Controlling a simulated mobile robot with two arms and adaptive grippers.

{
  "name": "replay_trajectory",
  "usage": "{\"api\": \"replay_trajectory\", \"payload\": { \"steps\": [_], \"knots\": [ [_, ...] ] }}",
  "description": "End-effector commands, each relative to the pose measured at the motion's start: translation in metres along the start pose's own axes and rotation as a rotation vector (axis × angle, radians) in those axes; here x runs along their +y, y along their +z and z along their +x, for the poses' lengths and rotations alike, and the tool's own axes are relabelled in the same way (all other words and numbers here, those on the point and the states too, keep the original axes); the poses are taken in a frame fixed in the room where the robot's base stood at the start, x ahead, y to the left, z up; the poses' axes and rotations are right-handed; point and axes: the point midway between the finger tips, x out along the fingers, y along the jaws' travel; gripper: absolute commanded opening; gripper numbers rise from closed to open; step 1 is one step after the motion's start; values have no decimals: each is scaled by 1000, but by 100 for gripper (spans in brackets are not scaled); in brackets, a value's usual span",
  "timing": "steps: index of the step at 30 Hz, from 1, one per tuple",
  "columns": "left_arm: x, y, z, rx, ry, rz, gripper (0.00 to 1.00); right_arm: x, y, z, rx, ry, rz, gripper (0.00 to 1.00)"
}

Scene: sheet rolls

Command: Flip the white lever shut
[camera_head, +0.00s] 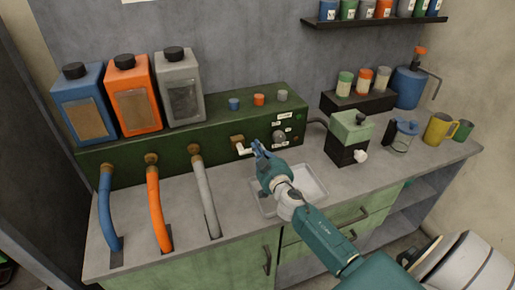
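The white lever (243,151) sits on the front of the long green machine (215,150), left of a round dial and beside a brass-coloured fitting. It looks roughly sideways, with its right end close to my gripper. My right gripper (258,147) reaches up from the lower right, its blue-grey fingertips just right of the lever. I cannot tell whether they touch it, or whether the fingers are open or shut. My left gripper is not in view.
Blue (83,104), orange (131,96) and grey (180,88) canisters stand on the machine, with matching hoses below. A pale tray (312,187) lies under my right arm. A green-and-black dispenser (348,137), a glass jug (402,136) and a yellow mug (438,129) stand to the right.

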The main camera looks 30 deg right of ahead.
Motion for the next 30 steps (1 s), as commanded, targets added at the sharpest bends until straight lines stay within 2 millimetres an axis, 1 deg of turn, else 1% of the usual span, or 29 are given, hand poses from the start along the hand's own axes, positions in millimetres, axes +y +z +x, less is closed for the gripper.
{"api": "replay_trajectory", "payload": {
  "steps": [6, 10, 13, 23, 26, 29, 30],
  "knots": [
    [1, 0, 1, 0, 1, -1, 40, 0, 1, 0, 0, 0, 4, 0],
    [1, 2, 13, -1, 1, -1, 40, 1, 11, 1, -1, -3, 64, 0],
    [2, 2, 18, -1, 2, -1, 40, 2, 15, 2, 1, -5, 109, 0],
    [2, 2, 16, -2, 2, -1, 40, 3, 14, 2, -1, -6, 123, 0],
    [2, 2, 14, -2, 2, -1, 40, 3, 12, 2, 0, -6, 123, 0],
    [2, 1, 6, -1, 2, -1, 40, 4, 2, 4, 1, -6, 123, 0],
    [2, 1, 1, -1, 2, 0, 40, 5, -4, 5, 2, -6, 123, 0]
  ]
}}
